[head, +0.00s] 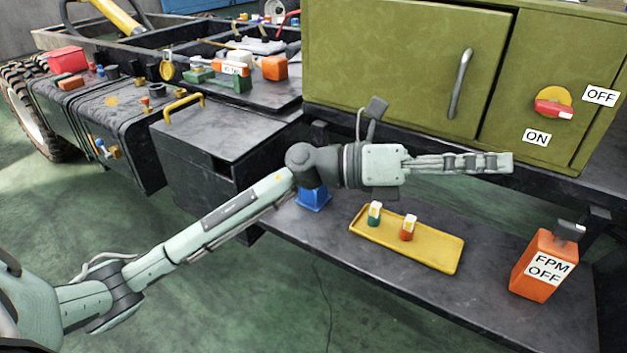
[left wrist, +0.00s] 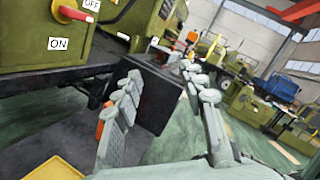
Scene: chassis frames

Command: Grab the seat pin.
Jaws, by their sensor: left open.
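My left gripper (head: 508,162) reaches in from the left above the low shelf, pointing right in front of the green cabinet. It shows side-on in the head view. In the left wrist view its two fingers (left wrist: 163,76) are spread with nothing between them. No piece is clearly recognisable as the seat pin. A green-and-white piece (head: 374,213) and an orange-and-white piece (head: 408,228) stand on the yellow tray (head: 438,258), below the gripper and apart from it. My right gripper is not in view.
A green cabinet (head: 390,60) with a handle and a red switch (head: 553,108) stands behind the gripper. An orange FPM OFF box (head: 530,275) stands at the shelf's right. A blue bin (head: 314,198) sits left of the tray. The chassis (head: 110,120) carries several small parts.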

